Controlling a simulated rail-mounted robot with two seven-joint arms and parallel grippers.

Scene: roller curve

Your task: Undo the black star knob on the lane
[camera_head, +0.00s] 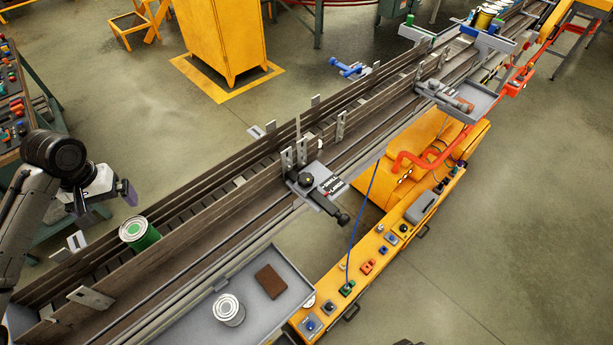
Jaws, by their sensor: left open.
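The black star knob (305,179) sits on a grey bracket plate on the near side of the lane (215,212), mid-picture. A black-and-white label (331,186) and a black lever handle (342,218) are beside it. My left gripper (106,203) is at the left, over the floor beside the lane, open and empty. It is well apart from the knob, to its left. My right gripper does not show.
A green-labelled can (139,234) stands in the lane. A grey tray (262,318) in front holds another can (228,309) and a brown block (270,281). A yellow control panel (385,250) and a blue cord (362,215) lie right of the knob.

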